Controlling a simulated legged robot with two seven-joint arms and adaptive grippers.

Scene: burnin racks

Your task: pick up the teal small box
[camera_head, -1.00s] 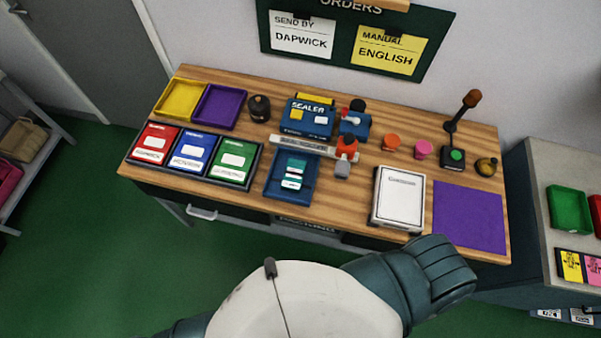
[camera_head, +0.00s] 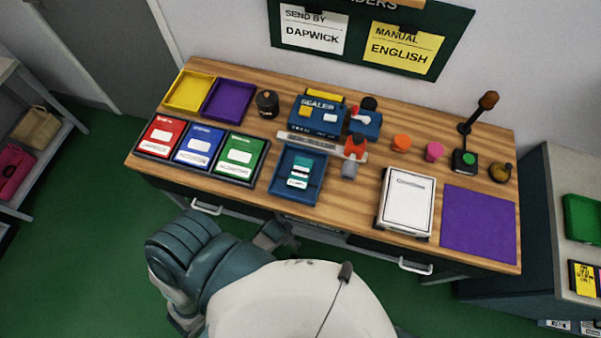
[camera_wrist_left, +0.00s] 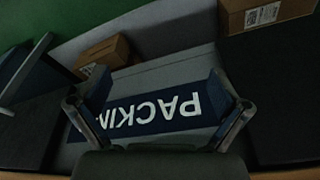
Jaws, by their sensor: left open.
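Small teal-and-white pieces (camera_head: 299,172) lie in a blue tray (camera_head: 281,189) at the front middle of the wooden bench in the head view. I cannot tell whether one of them is the teal small box. My left gripper is open and empty in the left wrist view (camera_wrist_left: 158,92), its fingers apart above a dark sign reading PACKING (camera_wrist_left: 160,112). In the head view a dark part of my left arm shows below the bench's front edge, short of the tray. My right gripper is not in view.
A sealer (camera_head: 318,116) stands behind the tray. Red, blue and green boxes (camera_head: 200,146) sit to its left, and a white case (camera_head: 407,203) and purple mat (camera_head: 478,222) to its right. A drawer handle (camera_head: 207,206) juts from the front. Cardboard boxes (camera_wrist_left: 104,55) show in the wrist view.

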